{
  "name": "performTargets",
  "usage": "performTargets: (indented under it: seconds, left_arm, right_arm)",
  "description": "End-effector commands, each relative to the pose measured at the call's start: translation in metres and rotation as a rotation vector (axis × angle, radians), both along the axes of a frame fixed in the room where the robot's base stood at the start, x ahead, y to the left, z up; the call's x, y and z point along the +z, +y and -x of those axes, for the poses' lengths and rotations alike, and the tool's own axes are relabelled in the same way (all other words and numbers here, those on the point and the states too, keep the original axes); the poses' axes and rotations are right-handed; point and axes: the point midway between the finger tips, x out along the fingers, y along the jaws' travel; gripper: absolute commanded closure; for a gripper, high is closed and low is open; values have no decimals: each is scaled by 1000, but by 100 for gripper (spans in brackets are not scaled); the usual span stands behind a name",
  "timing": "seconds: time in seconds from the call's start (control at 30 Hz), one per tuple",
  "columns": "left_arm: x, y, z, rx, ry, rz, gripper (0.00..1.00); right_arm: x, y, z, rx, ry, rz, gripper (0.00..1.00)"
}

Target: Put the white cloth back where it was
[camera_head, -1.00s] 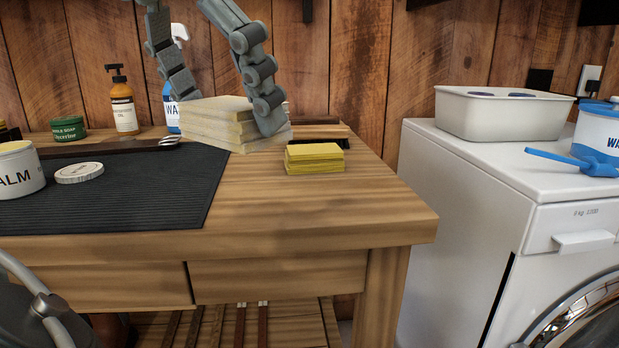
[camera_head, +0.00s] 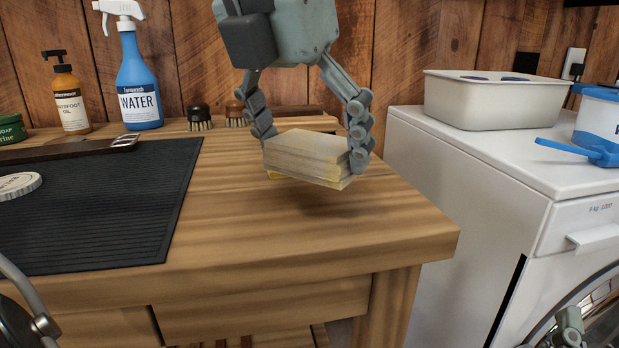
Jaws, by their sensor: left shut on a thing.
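My left gripper (camera_head: 312,140) comes down from the top of the view and is shut on the white cloth (camera_head: 315,150), a pale, folded, layered block. Its fingers press the block's left and right sides. The cloth is over the right part of the wooden table (camera_head: 330,235).
Two brushes (camera_head: 200,118) and a dark long item stand behind the cloth. A blue spray bottle (camera_head: 138,85), an amber bottle (camera_head: 70,95) and a black mat (camera_head: 90,215) are left. A white washer (camera_head: 480,170) with a tub (camera_head: 490,105) stands right. The table's front right is clear.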

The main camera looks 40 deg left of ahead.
Motion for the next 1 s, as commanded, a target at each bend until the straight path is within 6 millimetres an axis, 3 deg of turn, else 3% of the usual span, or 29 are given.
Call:
performTargets:
  seconds: [0.27, 0.87, 0.9, 1.0]
  left_arm:
    - [-37, 0, 0, -1, 3, 0, 63]
    - [-43, 0, 0, 0, 1, 0, 63]
    - [-42, 0, 0, 0, 1, 0, 11]
    - [-42, 0, 0, 0, 1, 0, 0]
  right_arm:
    - [9, -5, 4, -9, -89, -28, 18]
    - [17, -8, 11, -13, -152, -51, 18]
    - [19, -8, 11, -13, -157, -53, 18]
    - [20, -8, 11, -13, -159, -53, 18]
